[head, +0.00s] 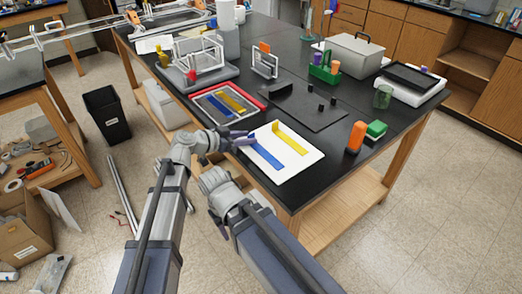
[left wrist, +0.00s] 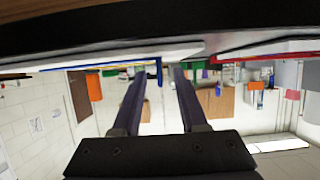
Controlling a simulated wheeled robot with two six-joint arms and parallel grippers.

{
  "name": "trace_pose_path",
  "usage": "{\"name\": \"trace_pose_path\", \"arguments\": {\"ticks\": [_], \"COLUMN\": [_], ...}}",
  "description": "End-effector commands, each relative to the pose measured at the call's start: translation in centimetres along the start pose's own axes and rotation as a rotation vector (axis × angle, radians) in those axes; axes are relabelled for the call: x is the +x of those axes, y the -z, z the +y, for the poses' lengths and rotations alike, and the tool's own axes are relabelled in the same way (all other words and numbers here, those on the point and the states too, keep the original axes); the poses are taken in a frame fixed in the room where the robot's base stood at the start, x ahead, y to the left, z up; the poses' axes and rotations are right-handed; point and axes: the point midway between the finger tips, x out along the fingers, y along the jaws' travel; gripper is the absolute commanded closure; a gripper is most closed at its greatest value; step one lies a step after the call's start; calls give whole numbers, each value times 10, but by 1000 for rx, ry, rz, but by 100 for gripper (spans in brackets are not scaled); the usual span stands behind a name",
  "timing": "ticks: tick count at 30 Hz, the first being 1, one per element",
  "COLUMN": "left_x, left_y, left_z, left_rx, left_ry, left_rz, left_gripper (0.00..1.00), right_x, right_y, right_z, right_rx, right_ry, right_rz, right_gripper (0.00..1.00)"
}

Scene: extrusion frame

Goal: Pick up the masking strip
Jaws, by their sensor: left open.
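A white board (head: 309,158) lies at the table's near edge, with a flat blue strip (head: 266,155) and a flat yellow strip (head: 291,141) on it; the yellow one has an upright tab at its far end. I cannot tell which is the masking strip. My left gripper (head: 246,138) is open at the board's left edge, close to the blue strip's far end. In the left wrist view, a narrow blue piece (left wrist: 159,71) shows between the open fingertips (left wrist: 157,72), beside the white board's edge (left wrist: 110,57). My right gripper (head: 222,215) hangs low before the table, its fingers mostly hidden.
A red-edged tray (head: 257,106) with more blue and yellow strips lies behind the left gripper. Beyond are a dark mat (head: 318,115), white frames (head: 200,60) and a green caddy (head: 324,74). An orange bottle (head: 355,137) and green block (head: 376,130) stand right.

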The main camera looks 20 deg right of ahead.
Motion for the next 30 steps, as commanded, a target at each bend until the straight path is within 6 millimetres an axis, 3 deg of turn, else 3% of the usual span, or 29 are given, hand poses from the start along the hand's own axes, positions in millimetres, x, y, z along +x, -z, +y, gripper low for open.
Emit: {"name": "trace_pose_path", "arguments": {"ticks": [3, 10, 21, 30], "left_x": [15, 15, 15, 15], "left_y": [-2, -1, -1, -1], "left_z": [-1, 0, 0, 0], "left_rx": [1, 0, 0, 0], "left_ry": [0, 1, 1, 1], "left_rz": [0, 0, 0, 0], "left_gripper": [57, 59, 100, 100], "right_x": [8, 7, 7, 7], "right_y": [0, 0, 0, 0], "right_z": [-1, -1, -1, -1], "right_rx": [0, 0, 0, 0], "right_ry": [0, 0, 0, 0], "right_rz": [0, 0, 0, 0], "right_gripper": [50, 50, 50, 50]}}
